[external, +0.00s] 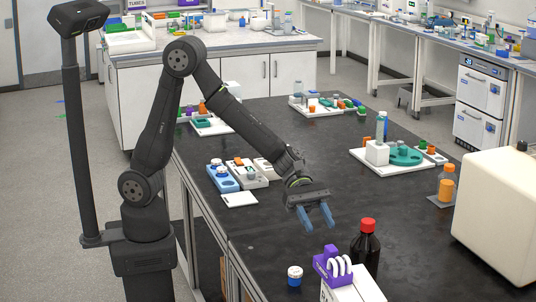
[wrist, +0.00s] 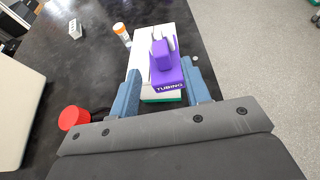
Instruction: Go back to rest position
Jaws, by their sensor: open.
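My gripper (external: 319,217) hangs over the black bench with its two blue fingers spread and nothing between them. In the wrist view my gripper (wrist: 163,88) shows the fingers wide apart, with the purple tubing holder (wrist: 167,70) and its white box (wrist: 141,50) seen between and beyond them. In the external view the purple tubing holder (external: 333,266) sits on the white box (external: 355,288) at the front of the bench, below the gripper and apart from it.
A brown bottle with a red cap (external: 367,227) stands right of the purple holder. A cream machine (external: 500,215) fills the right side. White trays (external: 390,165) with labware stand farther back. The bench (external: 300,140) middle is mostly bare.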

